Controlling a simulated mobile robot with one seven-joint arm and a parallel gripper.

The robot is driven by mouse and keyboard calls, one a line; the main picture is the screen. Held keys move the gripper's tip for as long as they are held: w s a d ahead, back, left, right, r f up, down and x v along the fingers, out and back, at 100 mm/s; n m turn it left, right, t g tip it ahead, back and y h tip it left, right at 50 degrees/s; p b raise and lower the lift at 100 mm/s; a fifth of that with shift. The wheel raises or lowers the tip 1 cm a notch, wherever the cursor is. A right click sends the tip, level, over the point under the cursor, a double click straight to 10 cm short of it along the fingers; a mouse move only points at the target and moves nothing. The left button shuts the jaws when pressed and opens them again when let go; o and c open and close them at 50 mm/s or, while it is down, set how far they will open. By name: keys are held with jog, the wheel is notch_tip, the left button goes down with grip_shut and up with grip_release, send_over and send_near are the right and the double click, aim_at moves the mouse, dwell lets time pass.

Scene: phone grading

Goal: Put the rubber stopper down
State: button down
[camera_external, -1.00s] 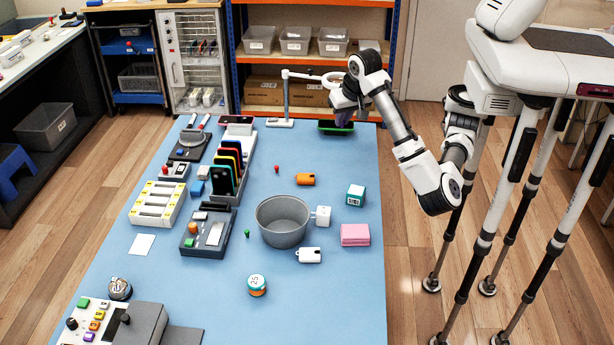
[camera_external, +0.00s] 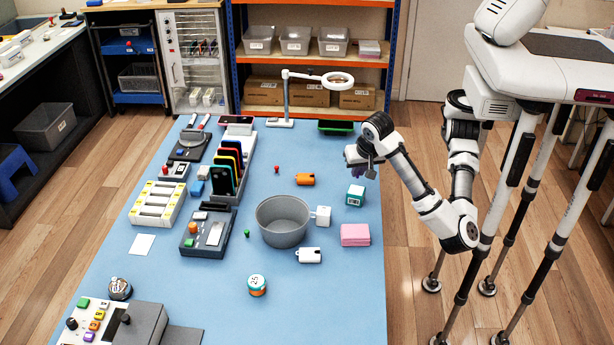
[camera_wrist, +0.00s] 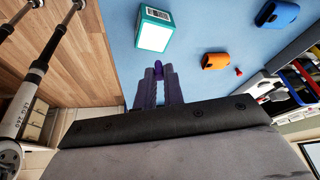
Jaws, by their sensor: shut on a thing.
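My gripper (camera_wrist: 158,75) is shut on a small purple piece, the rubber stopper (camera_wrist: 158,65), whose top shows between the fingertips in the wrist view. The fingers hide the rest of it. In the outside view my gripper (camera_external: 366,170) is above the right edge of the blue table (camera_external: 310,205), just behind the teal and white box (camera_external: 355,195). The stopper cannot be made out clearly there. In the wrist view the teal box (camera_wrist: 155,32) lies just beyond the fingertips.
An orange case (camera_external: 305,179) and a small red pin (camera_external: 277,169) lie left of my gripper. A pink stack (camera_external: 355,235), a grey pot (camera_external: 283,222) and a white block (camera_external: 323,215) stand nearer the camera. A green-rimmed dark tray (camera_external: 336,127) lies at the back. Some mat around the box is bare.

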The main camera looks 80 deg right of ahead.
aim_at(355, 188)
jog(key=shift+f, duration=2.15)
jog(key=shift+f+b, duration=0.2)
jog(key=shift+b, duration=0.1)
jog(key=c, duration=1.5)
grip_release()
jog(key=shift+r, duration=0.15)
jog(key=v, duration=1.2)
